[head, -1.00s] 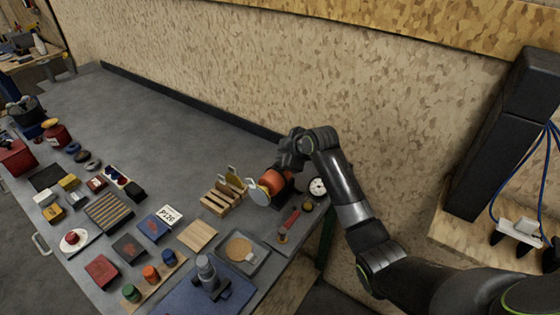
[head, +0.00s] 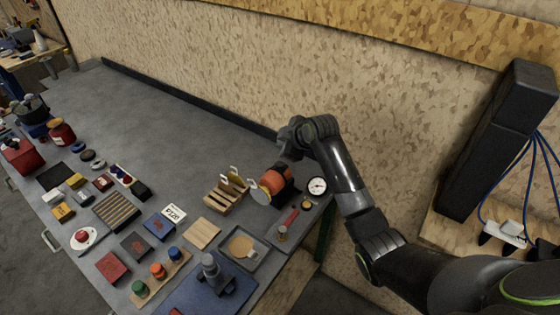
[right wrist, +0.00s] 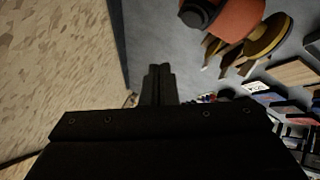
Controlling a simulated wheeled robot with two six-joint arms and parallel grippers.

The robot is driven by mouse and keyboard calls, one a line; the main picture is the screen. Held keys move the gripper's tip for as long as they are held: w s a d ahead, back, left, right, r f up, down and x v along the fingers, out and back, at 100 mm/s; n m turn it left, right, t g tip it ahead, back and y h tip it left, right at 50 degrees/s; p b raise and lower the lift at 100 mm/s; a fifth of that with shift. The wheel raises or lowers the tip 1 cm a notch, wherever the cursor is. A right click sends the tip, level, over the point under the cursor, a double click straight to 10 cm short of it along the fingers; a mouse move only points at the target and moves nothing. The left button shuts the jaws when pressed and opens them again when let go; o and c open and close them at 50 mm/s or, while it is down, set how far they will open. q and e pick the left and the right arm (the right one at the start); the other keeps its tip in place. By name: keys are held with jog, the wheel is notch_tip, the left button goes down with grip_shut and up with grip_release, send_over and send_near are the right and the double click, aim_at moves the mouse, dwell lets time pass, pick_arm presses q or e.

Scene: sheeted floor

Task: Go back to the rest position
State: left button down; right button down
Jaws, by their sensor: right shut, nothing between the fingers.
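My right arm comes in from the lower right of the head view and bends over the far right end of the workbench. My right gripper (head: 290,152) is near the wall, just behind and above an orange and black machine (head: 274,183) with a round pale disc. In the right wrist view the dark fingers (right wrist: 159,82) are together, with nothing between them. The orange machine (right wrist: 226,18) shows there at the upper right, apart from the fingers. My left gripper is not in the head view.
The grey workbench (head: 180,118) is clear along the back. Its front holds a wooden rack (head: 226,194), a dial gauge (head: 316,186), a tray (head: 262,258), a blue mat (head: 190,300) and several small boxes. The wall (head: 400,90) runs close behind my right arm.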

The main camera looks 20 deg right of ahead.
dwell(0.6)
jog(key=s+d+f+m+g+h, duration=0.15)
jog(key=s+f, duration=0.25)
jog(key=s, duration=0.4)
jog(key=s+d+f+m, duration=0.2)
jog(key=s+f+m, duration=0.15)
jog(key=s, duration=0.35)
jog(key=s+d+f+m+g+h, duration=0.15)
jog(key=s+f, duration=0.25)
jog(key=s, duration=0.4)
jog(key=s+d+m+g+h, duration=0.15)
jog(key=s+m, duration=0.25)
jog(key=s, duration=0.7)
jog(key=s+d+m+g+h, duration=0.1)
jog(key=s+d+m, duration=0.2)
jog(key=s, duration=0.8)
notch_tip(320, 180, down, 30)
jog(key=s+d+b, duration=0.1)
jog(key=d+b, duration=0.1)
jog(key=b, duration=0.3)
jog(key=s+a+f+g+y+b, duration=0.1)
jog(key=s+f+g+b, duration=0.1)
jog(key=s+f, duration=1.2)
notch_tip(320, 180, down, 3)
jog(key=shift+s+a+f+b, duration=0.2)
jog(key=shift+s+a+b, duration=0.1)
jog(key=shift+b, duration=0.15)
